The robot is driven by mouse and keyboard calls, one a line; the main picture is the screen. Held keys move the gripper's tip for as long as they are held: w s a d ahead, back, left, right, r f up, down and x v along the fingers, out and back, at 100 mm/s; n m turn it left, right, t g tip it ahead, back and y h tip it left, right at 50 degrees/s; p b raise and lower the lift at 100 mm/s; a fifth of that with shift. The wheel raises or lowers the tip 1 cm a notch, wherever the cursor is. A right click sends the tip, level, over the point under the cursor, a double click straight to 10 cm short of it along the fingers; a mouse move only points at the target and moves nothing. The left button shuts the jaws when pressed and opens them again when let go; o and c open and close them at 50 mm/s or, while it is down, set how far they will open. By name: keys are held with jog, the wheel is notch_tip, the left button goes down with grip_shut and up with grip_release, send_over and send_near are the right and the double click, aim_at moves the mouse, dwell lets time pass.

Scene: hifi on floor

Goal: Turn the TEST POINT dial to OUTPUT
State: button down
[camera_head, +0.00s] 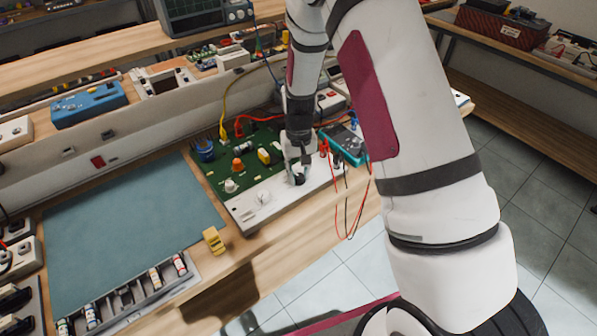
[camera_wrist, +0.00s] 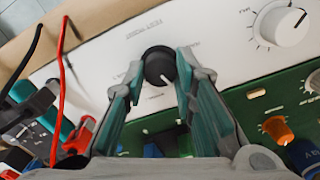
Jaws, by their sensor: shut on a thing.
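The TEST POINT dial (camera_wrist: 160,66) is a round black knob with a white pointer line, on the white front panel (camera_wrist: 95,62) of the green circuit board. In the wrist view its pointer line aims toward the lower right. Small printed labels stand around it, upside down and too blurred to tell apart. My gripper (camera_wrist: 160,78) has its two teal-lined fingers on either side of the dial, shut on it. In the head view my gripper (camera_head: 298,168) points down at the panel's right part, and it mostly hides the dial.
A white knob (camera_wrist: 281,22) is on the same panel. Red and black leads (camera_head: 349,205) hang by a teal multimeter (camera_head: 344,145) right of the gripper. Orange and blue parts stand on the green board (camera_head: 213,165). A blue-grey mat (camera_head: 130,225) lies clear at left.

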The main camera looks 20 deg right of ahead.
aim_at(298, 175)
jog(key=c, duration=1.3)
grip_release()
notch_tip(298, 175, up, 12)
